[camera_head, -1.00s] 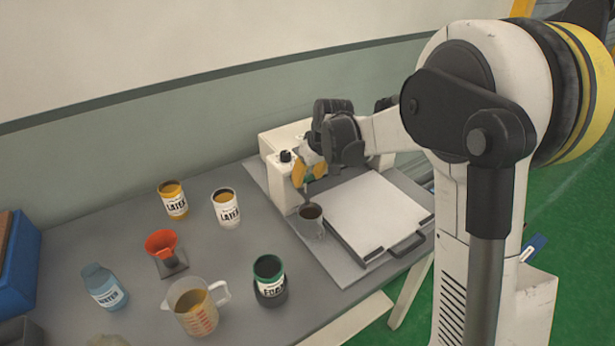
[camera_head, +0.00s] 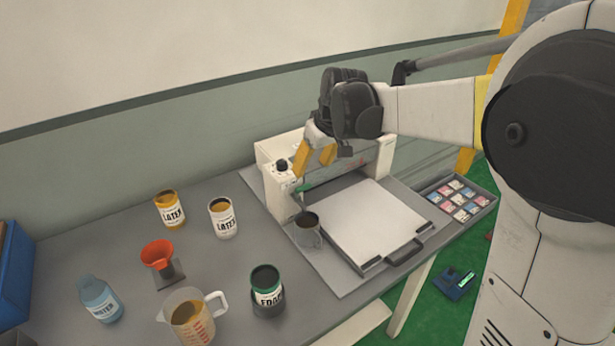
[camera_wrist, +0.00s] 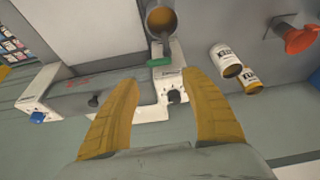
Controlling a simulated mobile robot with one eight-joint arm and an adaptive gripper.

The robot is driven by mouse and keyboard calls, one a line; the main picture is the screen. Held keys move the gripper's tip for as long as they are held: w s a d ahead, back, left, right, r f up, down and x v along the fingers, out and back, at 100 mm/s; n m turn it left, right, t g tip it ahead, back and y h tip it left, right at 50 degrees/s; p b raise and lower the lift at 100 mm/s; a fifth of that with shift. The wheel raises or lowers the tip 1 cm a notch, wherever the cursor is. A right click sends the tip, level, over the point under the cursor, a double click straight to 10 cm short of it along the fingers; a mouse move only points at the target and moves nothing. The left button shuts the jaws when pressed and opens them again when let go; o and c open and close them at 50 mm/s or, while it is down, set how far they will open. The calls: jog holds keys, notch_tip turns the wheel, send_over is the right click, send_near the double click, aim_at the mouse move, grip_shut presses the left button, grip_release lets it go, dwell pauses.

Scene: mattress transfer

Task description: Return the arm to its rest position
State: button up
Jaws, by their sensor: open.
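My gripper (camera_head: 316,158) is open and empty, with its yellow fingers held above the white machine (camera_head: 262,150) at the back of the table. In the wrist view the two fingers of my gripper (camera_wrist: 160,115) are spread apart with nothing between them. The machine (camera_wrist: 60,103) lies below them, with its black knob beyond the gap. A grey metal cup (camera_head: 307,232) stands at the left edge of the machine's white plate (camera_head: 372,222). The cup also shows in the wrist view (camera_wrist: 161,38), holding something brownish.
Two latex cans (camera_head: 170,210) (camera_head: 223,219), a red funnel (camera_head: 157,255), a water bottle (camera_head: 100,298), a measuring jug (camera_head: 190,318) and a green-rimmed foam can (camera_head: 266,287) stand on the table's left. A tray of small coloured packets (camera_head: 461,200) sits at right.

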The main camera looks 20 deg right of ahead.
jog(key=shift+v, duration=0.9)
jog(key=s+f+m+t+h+b, duration=0.1)
jog(key=s+f+m+t, duration=0.2)
jog(key=s, duration=2.3)
jog(key=shift+s+a+f+m+b, duration=0.25)
jog(key=shift+a+f+m+b, duration=0.15)
jog(key=shift+f, duration=0.05)
